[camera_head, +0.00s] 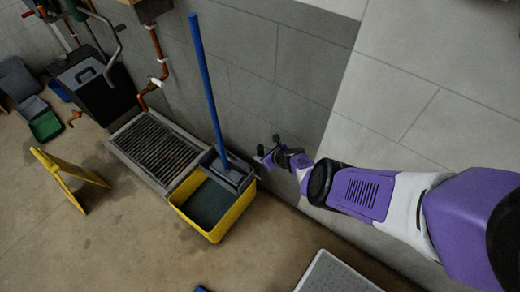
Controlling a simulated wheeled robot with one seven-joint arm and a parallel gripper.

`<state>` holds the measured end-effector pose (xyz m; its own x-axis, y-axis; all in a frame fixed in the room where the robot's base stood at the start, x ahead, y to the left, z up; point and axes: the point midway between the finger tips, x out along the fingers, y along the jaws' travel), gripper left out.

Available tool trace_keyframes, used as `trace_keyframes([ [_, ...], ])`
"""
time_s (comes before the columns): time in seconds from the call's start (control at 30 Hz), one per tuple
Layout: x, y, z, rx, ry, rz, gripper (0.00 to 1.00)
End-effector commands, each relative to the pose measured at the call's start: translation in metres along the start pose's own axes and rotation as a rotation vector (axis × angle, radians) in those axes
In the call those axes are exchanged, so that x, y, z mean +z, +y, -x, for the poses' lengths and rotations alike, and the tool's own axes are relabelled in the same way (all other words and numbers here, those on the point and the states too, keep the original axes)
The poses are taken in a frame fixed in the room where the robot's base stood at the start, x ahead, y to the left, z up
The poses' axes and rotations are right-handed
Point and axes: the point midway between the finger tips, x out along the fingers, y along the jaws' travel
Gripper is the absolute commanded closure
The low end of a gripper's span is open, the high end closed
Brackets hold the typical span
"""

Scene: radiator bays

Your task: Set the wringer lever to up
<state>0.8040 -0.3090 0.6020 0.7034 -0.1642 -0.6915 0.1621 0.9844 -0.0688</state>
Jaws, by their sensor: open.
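A yellow bucket (236,217) stands on the floor by the wall, with dark contents inside. A dark grey wringer (234,178) sits on its back rim. A long blue pole (205,80) rises from the wringer and leans slightly left. I cannot tell whether this pole is the wringer lever or a mop handle, and I make out no other lever. My gripper (264,156) is open and empty, just right of the wringer and near the wall. It appears apart from the wringer and pole, though its fingers are small in view.
A floor grate (158,147) lies left of the bucket. A yellow folding sign (66,178) stands further left. Red-brown pipes (157,62) and a black box (95,88) are along the wall. A light grey panel (337,274) is at the bottom. The floor before the bucket is clear.

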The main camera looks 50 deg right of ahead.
Motion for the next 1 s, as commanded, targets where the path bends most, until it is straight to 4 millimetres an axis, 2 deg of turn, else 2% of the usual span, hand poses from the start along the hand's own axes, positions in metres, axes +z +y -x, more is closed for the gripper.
trace_keyframes([
  [0.03, 0.003, 0.0, 0.01, 0.001, 0.002, 0.001, 0.5],
  [0.1, 0.003, 0.0, 0.016, 0.001, 0.001, 0.001, 0.5],
  [0.3, 0.001, 0.0, 0.027, 0.0, 0.001, 0.001, 0.5],
  [1.0, -0.001, 0.0, 0.029, 0.001, 0.001, 0.0, 0.5],
])
